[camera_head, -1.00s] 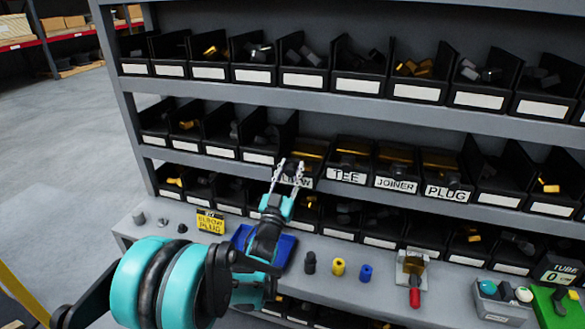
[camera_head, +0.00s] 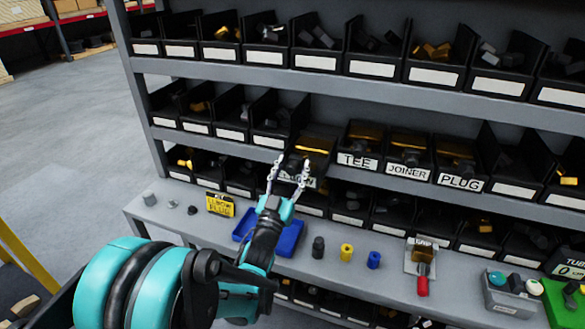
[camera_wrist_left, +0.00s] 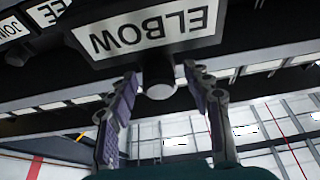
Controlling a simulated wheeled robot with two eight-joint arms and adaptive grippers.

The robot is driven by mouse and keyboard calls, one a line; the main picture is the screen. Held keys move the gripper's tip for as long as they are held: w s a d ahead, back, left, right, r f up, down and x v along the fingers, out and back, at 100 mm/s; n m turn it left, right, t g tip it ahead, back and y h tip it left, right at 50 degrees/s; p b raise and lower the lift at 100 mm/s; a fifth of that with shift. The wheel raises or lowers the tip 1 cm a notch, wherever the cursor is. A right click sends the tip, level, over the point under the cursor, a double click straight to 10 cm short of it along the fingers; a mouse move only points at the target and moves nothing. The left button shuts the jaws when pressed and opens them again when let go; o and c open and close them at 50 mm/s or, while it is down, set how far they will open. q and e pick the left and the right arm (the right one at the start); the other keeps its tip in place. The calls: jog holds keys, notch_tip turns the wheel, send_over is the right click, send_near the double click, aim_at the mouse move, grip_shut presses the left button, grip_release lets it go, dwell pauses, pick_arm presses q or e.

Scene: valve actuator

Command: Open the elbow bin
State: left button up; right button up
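The elbow bin (camera_head: 318,143) is a black bin with an amber top in the middle shelf row, left of the TEE bin (camera_head: 360,140). Its white ELBOW label shows upside down in the left wrist view (camera_wrist_left: 150,30). A round grey knob (camera_wrist_left: 160,90) sticks out below that label. My left gripper (camera_head: 292,166) is in front of the bin, partly covering its label. In the left wrist view its two fingers (camera_wrist_left: 160,78) are apart, one on each side of the knob, with visible gaps. My right gripper is not in view.
JOINER (camera_head: 409,146) and PLUG (camera_head: 458,158) bins stand farther right. Below, the ledge holds a blue tray (camera_head: 290,240) behind my left arm, a yellow sign (camera_head: 220,204), small cylinders and a red-handled tool (camera_head: 422,280). Open bins fill the rows above and below.

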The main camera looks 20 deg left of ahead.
pick_arm(q)
jog(key=v, duration=0.7)
jog(key=shift+s, duration=0.2)
jog(key=shift+f, duration=0.15)
jog(key=s+d+f+g, duration=0.1)
jog(key=s+f+g, duration=0.6)
jog(key=s, duration=0.2)
jog(key=s+d+f+g, duration=0.2)
jog(key=s+f+g, duration=0.5)
jog(key=s, duration=0.3)
jog(key=shift+d+g+y, duration=0.3)
jog(key=shift+g+y, duration=0.1)
jog(key=shift+g, duration=0.3)
